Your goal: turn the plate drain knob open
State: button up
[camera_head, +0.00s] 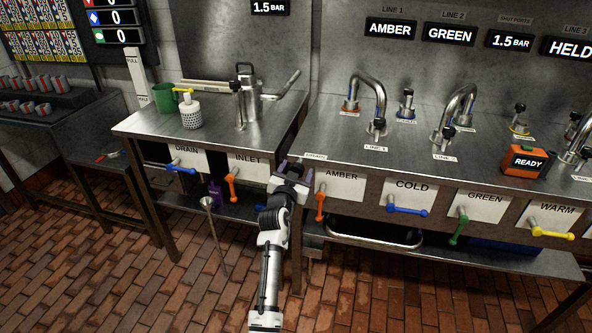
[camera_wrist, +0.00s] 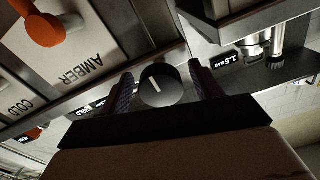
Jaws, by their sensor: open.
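My gripper (camera_head: 295,170) reaches up to the front edge of the counters, at the gap between the left and right ones. Its two dark purple fingers are apart. In the wrist view a round black knob (camera_wrist: 160,85) with a short white line on its face shows between the fingertips of my gripper (camera_wrist: 164,90). The white line looks slightly tilted in that picture. I cannot tell whether the fingers touch the knob. In the head view the knob is not clearly visible behind my gripper. A small label (camera_head: 315,156) lies on the counter edge just above it.
The orange AMBER lever (camera_head: 320,204) hangs close to the right of my gripper and also shows in the wrist view (camera_wrist: 45,25). The orange INLET lever (camera_head: 234,184) is to the left, beyond it the blue DRAIN lever (camera_head: 180,169). Counter edges (camera_head: 350,160) lie close by.

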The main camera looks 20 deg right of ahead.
jog(key=c, duration=1)
jog(key=shift+o, duration=0.2)
jog(key=n, duration=0.4)
jog(key=shift+d+n, duration=0.15)
jog(key=shift+n, duration=0.25)
jog(key=n, duration=0.4)
jog(key=shift+n+p, duration=0.3)
jog(key=shift+p, duration=0.05)
jog(key=n+p, duration=0.1)
jog(key=n, duration=0.3)
jog(key=shift+r+p, duration=0.15)
jog(key=shift+p, duration=0.2)
jog(key=shift+n+p, duration=0.9)
jog(key=shift+n, duration=1.4)
